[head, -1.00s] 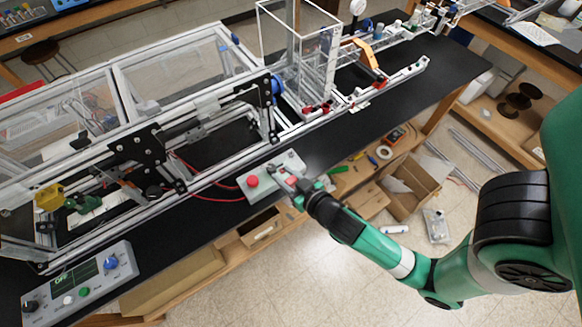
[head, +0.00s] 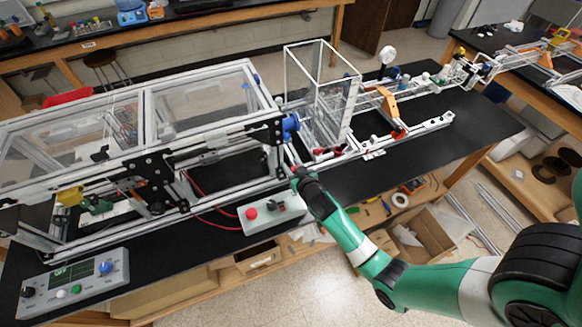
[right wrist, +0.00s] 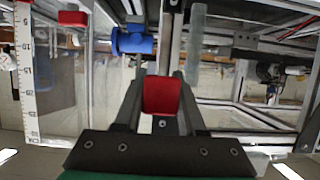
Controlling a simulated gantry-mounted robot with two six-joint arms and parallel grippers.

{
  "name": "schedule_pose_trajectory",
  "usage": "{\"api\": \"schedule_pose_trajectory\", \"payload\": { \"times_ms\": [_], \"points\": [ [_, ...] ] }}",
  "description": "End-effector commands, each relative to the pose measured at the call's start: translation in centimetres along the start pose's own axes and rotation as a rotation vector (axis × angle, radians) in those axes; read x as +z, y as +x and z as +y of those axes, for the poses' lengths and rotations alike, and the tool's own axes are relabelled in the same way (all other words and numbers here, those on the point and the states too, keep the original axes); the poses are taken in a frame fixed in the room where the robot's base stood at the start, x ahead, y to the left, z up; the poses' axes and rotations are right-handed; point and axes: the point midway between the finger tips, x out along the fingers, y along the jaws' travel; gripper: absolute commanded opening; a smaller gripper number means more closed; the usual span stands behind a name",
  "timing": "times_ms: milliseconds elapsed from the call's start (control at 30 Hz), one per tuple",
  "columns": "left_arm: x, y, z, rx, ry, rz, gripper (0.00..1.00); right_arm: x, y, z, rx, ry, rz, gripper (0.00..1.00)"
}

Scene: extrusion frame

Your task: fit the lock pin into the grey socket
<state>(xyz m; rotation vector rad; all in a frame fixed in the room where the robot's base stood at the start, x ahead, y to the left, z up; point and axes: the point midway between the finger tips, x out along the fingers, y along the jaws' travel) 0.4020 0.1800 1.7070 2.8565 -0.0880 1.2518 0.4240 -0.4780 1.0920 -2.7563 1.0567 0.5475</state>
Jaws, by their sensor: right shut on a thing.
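My right gripper (head: 296,171) is by the front rail of the extrusion frame, behind the small control box. In the right wrist view, its two dark fingers (right wrist: 161,80) are shut on a red block-like part (right wrist: 161,97), which I take to be the lock pin. The far end of the pin is hidden. A grey upright (right wrist: 171,38) stands straight ahead of the fingers; I cannot tell whether it carries the grey socket. I cannot make out the socket for certain in either view. My left gripper is not in view.
A blue cylindrical part (right wrist: 133,41) is left of the fingers and also shows on the frame in the head view (head: 291,126). The control box (head: 271,213) with a red button sits in front. A clear-walled enclosure (head: 322,95) stands behind. Red cables (head: 207,217) run left of the box.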

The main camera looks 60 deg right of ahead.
Motion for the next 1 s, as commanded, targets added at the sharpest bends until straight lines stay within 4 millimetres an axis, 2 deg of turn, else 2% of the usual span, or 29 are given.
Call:
{"api": "schedule_pose_trajectory", "payload": {
  "times_ms": [167,600,1000],
  "points": [
    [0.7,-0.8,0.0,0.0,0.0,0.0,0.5,1.0,0.4,0.0,0.0,0.0,0.0,0.0],
    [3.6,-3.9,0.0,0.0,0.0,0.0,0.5,5.1,2.1,0.0,-0.001,0.0,0.0,0.0],
    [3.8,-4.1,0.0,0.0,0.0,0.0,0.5,5.4,2.2,0.0,-0.001,0.0,0.0,0.0]
  ]
}}
